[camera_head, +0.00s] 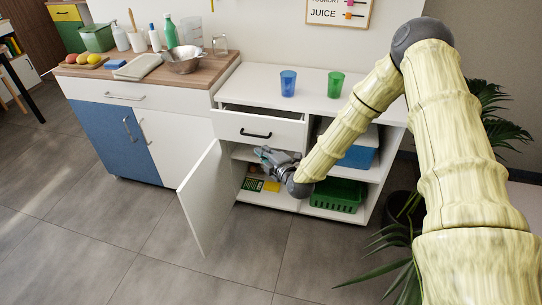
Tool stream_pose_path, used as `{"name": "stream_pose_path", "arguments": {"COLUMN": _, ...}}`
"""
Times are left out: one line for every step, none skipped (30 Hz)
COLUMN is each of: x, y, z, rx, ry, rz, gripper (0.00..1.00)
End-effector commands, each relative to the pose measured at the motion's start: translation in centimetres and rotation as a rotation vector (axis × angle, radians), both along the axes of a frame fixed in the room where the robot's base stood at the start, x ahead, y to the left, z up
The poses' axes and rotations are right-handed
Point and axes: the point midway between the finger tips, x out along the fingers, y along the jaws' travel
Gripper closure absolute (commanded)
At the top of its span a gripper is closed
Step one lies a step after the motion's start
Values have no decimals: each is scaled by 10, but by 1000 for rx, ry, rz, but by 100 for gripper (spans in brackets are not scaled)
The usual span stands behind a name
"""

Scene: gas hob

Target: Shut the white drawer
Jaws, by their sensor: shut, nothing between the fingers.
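The white drawer (259,130) is pulled partly out under the white cabinet top. Its front has a dark bar handle, and a dark gap shows between the drawer front and the top. My gripper (262,155) is just below the drawer front, in front of the open shelf space, with its fingers pointing left. It is shut and empty. I cannot tell whether it touches the drawer's lower edge.
A white cabinet door (206,196) stands open below the drawer, left of my gripper. A blue cup (288,84) and a green cup (335,85) stand on top. A green basket (335,195) sits low right. A plant (400,240) stands at right.

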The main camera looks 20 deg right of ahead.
Motion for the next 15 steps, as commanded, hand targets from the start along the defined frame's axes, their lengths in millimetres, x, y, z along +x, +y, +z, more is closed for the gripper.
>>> {"name": "stream_pose_path", "arguments": {"x": 9, "y": 2, "z": 0, "rx": 1, "ry": -2, "rz": -1, "gripper": 100}}
{"name": "stream_pose_path", "arguments": {"x": 14, "y": 3, "z": -1, "rx": 1, "ry": -1, "rz": -1, "gripper": 100}}
{"name": "stream_pose_path", "arguments": {"x": 20, "y": 4, "z": -3, "rx": 2, "ry": 0, "rz": -2, "gripper": 100}}
{"name": "stream_pose_path", "arguments": {"x": 25, "y": 5, "z": -4, "rx": 2, "ry": 0, "rz": -1, "gripper": 100}}
{"name": "stream_pose_path", "arguments": {"x": 30, "y": 6, "z": -4, "rx": 2, "ry": 0, "rz": -1, "gripper": 100}}
{"name": "stream_pose_path", "arguments": {"x": 36, "y": 7, "z": -5, "rx": 2, "ry": 0, "rz": -2, "gripper": 100}}
{"name": "stream_pose_path", "arguments": {"x": 40, "y": 8, "z": -6, "rx": 2, "ry": -1, "rz": -3, "gripper": 100}}
{"name": "stream_pose_path", "arguments": {"x": 44, "y": 6, "z": -7, "rx": 2, "ry": 0, "rz": -3, "gripper": 100}}
{"name": "stream_pose_path", "arguments": {"x": 49, "y": 1, "z": -8, "rx": 1, "ry": 0, "rz": -4, "gripper": 100}}
{"name": "stream_pose_path", "arguments": {"x": 52, "y": -1, "z": -9, "rx": 2, "ry": -1, "rz": -4, "gripper": 100}}
{"name": "stream_pose_path", "arguments": {"x": 55, "y": -3, "z": -9, "rx": 2, "ry": 0, "rz": -3, "gripper": 100}}
{"name": "stream_pose_path", "arguments": {"x": 58, "y": -5, "z": -10, "rx": 2, "ry": 0, "rz": -3, "gripper": 100}}
{"name": "stream_pose_path", "arguments": {"x": 61, "y": -7, "z": -11, "rx": 2, "ry": 0, "rz": -3, "gripper": 100}}
{"name": "stream_pose_path", "arguments": {"x": 63, "y": -8, "z": -12, "rx": 2, "ry": 0, "rz": -3, "gripper": 100}}
{"name": "stream_pose_path", "arguments": {"x": 65, "y": -9, "z": -13, "rx": 2, "ry": 1, "rz": -2, "gripper": 100}}
